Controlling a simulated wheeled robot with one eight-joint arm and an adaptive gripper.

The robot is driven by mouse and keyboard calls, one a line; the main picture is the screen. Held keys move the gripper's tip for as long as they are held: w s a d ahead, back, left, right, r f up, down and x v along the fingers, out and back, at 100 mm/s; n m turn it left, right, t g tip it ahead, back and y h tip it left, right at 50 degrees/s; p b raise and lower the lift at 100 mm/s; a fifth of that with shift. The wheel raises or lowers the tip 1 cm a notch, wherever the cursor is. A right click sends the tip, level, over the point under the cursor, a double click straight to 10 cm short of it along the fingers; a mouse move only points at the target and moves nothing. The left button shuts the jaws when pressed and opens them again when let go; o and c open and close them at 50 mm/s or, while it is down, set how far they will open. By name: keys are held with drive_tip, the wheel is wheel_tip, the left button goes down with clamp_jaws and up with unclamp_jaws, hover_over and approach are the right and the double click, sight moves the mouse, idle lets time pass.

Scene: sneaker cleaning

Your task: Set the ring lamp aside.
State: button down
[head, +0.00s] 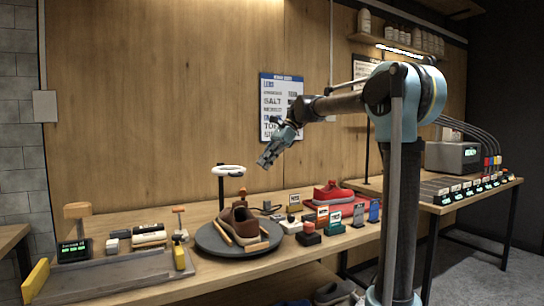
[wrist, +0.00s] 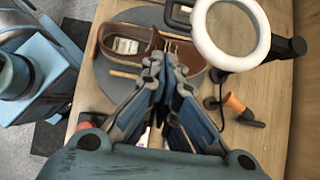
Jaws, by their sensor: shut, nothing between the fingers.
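The ring lamp (head: 228,170) has a white ring head on a dark upright stand. It stands behind the round grey turntable (head: 207,241) on the bench. In the wrist view its white ring (wrist: 233,64) is at the upper right, with a dark base part beside it and a thin cable running down. My gripper (head: 265,161) is raised above the bench, to the right of the ring and apart from it. In the wrist view my gripper (wrist: 172,60) has its blue-grey fingers together and empty, pointing over the brown shoe (wrist: 143,36) on the turntable.
A red shoe (head: 333,192) sits at the back right of the bench, with several small labelled items in front. A grey tray (head: 115,272) and brushes are at the left. An orange-handled tool (wrist: 236,103) stands near the lamp cable.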

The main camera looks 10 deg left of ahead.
drive_tip(key=s+a+f, duration=0.2)
drive_tip(key=s+a, duration=0.1)
drive_tip(key=a, duration=0.1)
drive_tip(key=shift+a+f, duration=0.35)
drive_tip(key=shift+f, duration=0.05)
drive_tip(key=shift+s, duration=0.15)
